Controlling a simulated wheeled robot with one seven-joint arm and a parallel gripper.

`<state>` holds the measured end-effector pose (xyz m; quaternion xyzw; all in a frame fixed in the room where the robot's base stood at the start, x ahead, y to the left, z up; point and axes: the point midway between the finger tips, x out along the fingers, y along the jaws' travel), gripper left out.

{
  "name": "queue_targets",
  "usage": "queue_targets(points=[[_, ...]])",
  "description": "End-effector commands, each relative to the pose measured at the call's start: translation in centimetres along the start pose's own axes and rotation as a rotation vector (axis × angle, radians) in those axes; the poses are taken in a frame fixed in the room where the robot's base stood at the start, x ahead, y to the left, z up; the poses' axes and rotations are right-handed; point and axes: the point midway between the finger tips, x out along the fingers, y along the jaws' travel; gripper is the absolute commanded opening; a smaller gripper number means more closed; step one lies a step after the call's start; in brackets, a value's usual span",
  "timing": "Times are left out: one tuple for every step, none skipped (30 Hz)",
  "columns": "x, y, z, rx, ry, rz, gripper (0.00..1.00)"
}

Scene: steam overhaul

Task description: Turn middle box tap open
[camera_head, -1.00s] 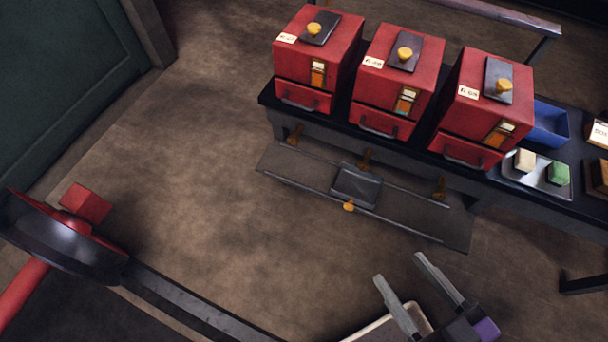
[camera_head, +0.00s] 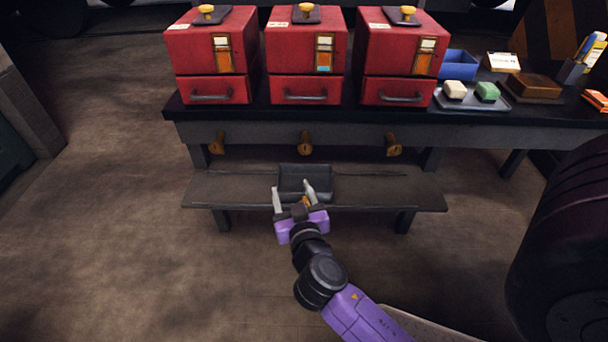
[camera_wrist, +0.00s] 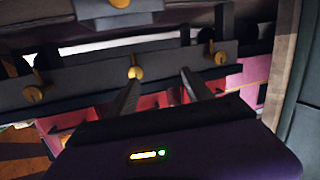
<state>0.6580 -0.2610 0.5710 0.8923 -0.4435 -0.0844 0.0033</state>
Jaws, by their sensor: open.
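Three red boxes stand in a row on the dark bench. The middle box (camera_head: 305,50) has a window with orange above a small blue patch. Its brass tap (camera_head: 305,143) sticks out below the bench edge and also shows in the wrist view (camera_wrist: 134,72). The left tap (camera_head: 217,143) and right tap (camera_head: 393,145) are similar. My gripper (camera_head: 293,187) is open and empty, in front of and lower than the middle tap in the head view. In the wrist view my gripper (camera_wrist: 160,74) has one finger appearing close to that tap; contact cannot be told.
A dark tray (camera_head: 322,188) sits on the low shelf (camera_head: 412,190) below the taps, close to my fingers. A large dark wheel (camera_head: 570,240) stands at right.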

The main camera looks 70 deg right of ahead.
Motion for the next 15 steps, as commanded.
queue_targets(points=[[1.9, 0.8, 1.0, 0.022, 0.032, 0.06, 0.59], [2.6, 1.3, 0.9, 0.035, 0.047, 0.092, 0.59], [3.4, 1.9, 0.7, 0.049, 0.066, 0.13, 0.59], [3.9, 2.4, 0.5, 0.059, 0.079, 0.155, 0.59], [4.3, 2.8, 0.2, 0.067, 0.092, 0.177, 0.59], [4.8, 3.3, 0.1, 0.078, 0.105, 0.202, 0.59], [5.1, 3.5, -0.1, 0.084, 0.115, 0.217, 0.59], [5.3, 3.8, -0.3, 0.089, 0.121, 0.23, 0.59], [5.5, 4.0, -0.5, 0.094, 0.129, 0.243, 0.59], [5.6, 4.2, -0.6, 0.097, 0.133, 0.25, 0.59], [5.8, 4.3, -0.7, 0.1, 0.137, 0.254, 0.59], [6.1, 4.5, -0.9, 0.101, 0.139, 0.258, 0.59], [6.3, 4.6, -0.9, 0.102, 0.14, 0.26, 0.59], [6.6, 4.7, -1.0, 0.102, 0.14, 0.261, 0.59], [7.1, 4.8, -1.1, 0.102, 0.14, 0.261, 0.59]])
